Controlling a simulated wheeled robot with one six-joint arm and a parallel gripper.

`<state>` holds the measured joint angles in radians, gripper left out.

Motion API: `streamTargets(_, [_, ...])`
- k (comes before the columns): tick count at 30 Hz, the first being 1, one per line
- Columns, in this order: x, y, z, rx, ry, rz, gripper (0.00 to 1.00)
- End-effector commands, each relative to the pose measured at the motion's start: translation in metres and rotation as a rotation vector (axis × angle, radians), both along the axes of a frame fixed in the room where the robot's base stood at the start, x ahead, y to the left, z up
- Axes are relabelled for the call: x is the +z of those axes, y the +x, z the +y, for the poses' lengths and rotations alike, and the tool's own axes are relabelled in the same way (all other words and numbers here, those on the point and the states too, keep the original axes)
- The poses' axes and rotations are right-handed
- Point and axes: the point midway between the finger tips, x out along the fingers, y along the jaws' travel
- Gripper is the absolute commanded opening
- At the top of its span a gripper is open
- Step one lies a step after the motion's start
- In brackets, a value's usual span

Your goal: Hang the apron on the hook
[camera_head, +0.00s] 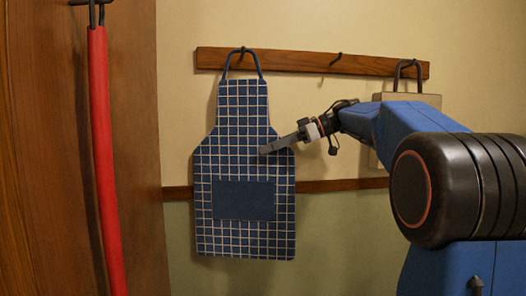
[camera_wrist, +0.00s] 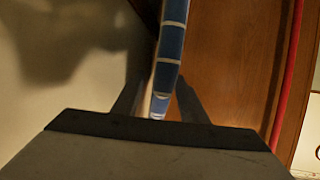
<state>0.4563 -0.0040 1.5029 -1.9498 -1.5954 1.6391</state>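The blue checked apron (camera_head: 235,155) hangs flat against the wall from the left hook (camera_head: 241,51) of a wooden rail, its neck loop over or at that hook. A plain blue pocket sits on its lower front. My gripper (camera_head: 263,151) reaches in from the right to the apron's right side at mid-height. In the wrist view the apron (camera_wrist: 170,45) is seen edge-on, running between the two fingers of my gripper (camera_wrist: 158,85). The fingers stand apart with a gap beside the cloth, so the gripper looks open.
The wooden rail (camera_head: 290,62) has an empty middle hook (camera_head: 336,59). A beige item (camera_head: 425,100) with a dark loop hangs at its right, partly behind my arm. A long red thing (camera_head: 103,150) hangs on the brown wooden panel (camera_head: 40,150) at the left.

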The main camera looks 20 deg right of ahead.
Motion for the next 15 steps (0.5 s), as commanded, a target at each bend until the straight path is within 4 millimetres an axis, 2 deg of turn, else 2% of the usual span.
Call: streamTargets(15, [0.036,-0.040,-0.084,-0.003,0.000,-0.001,0.39])
